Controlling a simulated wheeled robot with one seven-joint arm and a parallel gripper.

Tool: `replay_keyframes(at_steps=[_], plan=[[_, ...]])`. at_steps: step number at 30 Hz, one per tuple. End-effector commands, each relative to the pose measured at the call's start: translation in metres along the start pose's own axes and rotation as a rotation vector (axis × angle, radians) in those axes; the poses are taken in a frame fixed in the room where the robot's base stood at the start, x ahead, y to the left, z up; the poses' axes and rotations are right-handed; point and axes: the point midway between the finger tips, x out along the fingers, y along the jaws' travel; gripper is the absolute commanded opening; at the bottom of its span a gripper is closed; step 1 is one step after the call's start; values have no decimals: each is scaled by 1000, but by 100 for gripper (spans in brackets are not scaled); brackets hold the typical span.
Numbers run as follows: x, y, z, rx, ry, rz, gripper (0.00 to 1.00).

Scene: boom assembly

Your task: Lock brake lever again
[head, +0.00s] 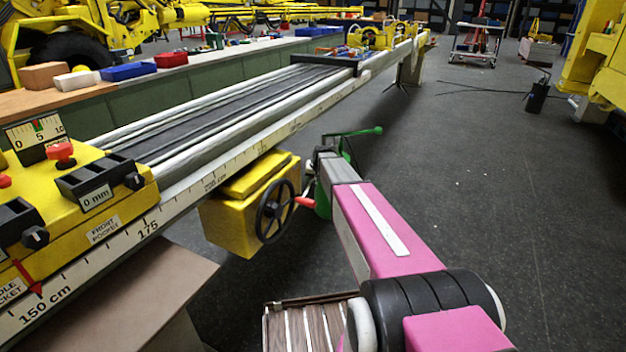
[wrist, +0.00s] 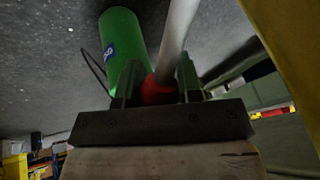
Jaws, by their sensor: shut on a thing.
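The brake lever shows in the wrist view as a pale rod (wrist: 178,35) with a red grip (wrist: 157,92) at its near end. My gripper (wrist: 159,78) is shut on this red grip, with one finger on each side of it. In the head view a red handle (head: 304,202) sticks out to the right of the black handwheel (head: 275,211), beside the yellow box (head: 240,210) under the rail. My pink arm reaches to this area, and my fingers cannot be made out there.
A green cylinder (wrist: 123,42) stands close to my fingers in the wrist view. A green crank with a round knob (head: 377,130) sticks out behind my arm. The long measuring rail (head: 240,160) runs along the left.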

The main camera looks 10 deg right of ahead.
Motion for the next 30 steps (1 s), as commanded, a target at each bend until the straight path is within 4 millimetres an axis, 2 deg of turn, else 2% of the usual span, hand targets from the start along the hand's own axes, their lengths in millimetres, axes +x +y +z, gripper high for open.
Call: replay_keyframes(at_steps=[5, 14, 15, 17, 18, 26, 30], plan=[[-12, -6, 2, -36, 75, 38, 0], [-13, -6, 0, -42, 88, 45, 0], [-13, -6, 0, -42, 88, 45, 36], [-13, -6, 0, -41, 88, 44, 56], [-13, -6, 0, -41, 88, 44, 59], [-13, -6, 0, -41, 88, 44, 59], [-23, -6, 1, -41, 88, 44, 59]])
